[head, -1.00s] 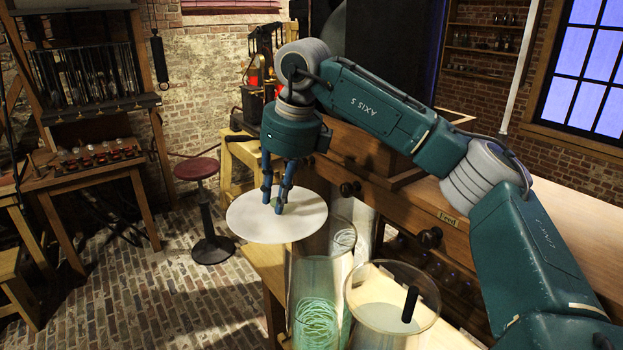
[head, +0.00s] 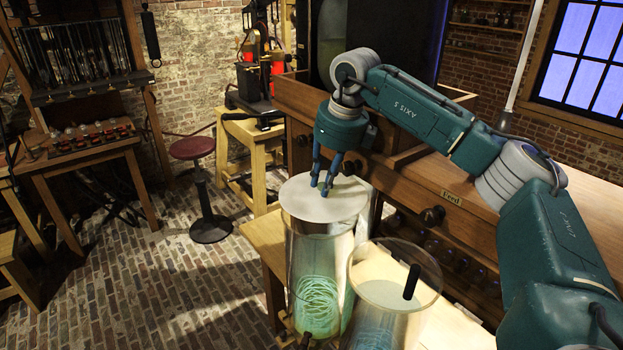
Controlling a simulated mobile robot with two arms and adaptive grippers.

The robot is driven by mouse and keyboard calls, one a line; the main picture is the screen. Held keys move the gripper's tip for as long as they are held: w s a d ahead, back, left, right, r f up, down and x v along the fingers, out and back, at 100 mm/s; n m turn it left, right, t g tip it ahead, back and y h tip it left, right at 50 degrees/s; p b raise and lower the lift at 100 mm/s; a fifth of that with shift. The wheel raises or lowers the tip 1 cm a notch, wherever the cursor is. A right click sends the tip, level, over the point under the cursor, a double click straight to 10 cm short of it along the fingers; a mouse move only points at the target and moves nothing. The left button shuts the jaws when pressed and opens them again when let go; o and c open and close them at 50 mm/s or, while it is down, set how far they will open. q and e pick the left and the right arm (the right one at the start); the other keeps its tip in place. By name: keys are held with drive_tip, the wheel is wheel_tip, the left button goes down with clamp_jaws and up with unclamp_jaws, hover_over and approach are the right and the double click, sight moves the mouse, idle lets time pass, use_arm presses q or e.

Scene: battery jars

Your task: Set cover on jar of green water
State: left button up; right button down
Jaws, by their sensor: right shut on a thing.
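The cover (head: 300,201) is a flat, pale round disc. My right gripper (head: 325,189) points down and is shut on it near its middle, at a small greenish knob mostly hidden by the fingers. The cover is roughly level over the top of the jar of green water (head: 317,290), a tall clear glass cylinder with green coils showing inside. The cover hides that jar's rim, so I cannot tell whether they touch. My left gripper is out of view.
Another glass jar (head: 394,290) with pale contents and a black upright piece stands open close at the right. A red-topped stool (head: 192,148) stands on the brick floor at the left.

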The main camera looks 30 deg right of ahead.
sight(320, 193)
drive_tip(key=f+b, duration=0.1)
drive_tip(key=d+f+b, duration=0.1)
drive_tip(key=f, duration=0.1)
drive_tip(key=shift+w+f, duration=0.15)
drive_tip(key=shift+f, duration=0.1)
drive_tip(key=shift+a+f, duration=0.15)
drive_tip(key=shift+a, duration=0.55)
drive_tip(key=shift+w+a, duration=0.1)
drive_tip(key=shift+d, duration=0.25)
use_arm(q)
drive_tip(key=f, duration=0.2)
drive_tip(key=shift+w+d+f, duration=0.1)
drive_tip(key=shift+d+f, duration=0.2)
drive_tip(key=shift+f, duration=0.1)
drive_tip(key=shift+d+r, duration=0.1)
use_arm(e)
drive_tip(key=shift+a, duration=0.25)
drive_tip(key=shift+d, duration=0.15)
use_arm(q)
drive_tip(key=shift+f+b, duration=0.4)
drive_tip(key=shift+b, duration=0.05)
use_arm(e)
drive_tip(key=shift+f, duration=0.6)
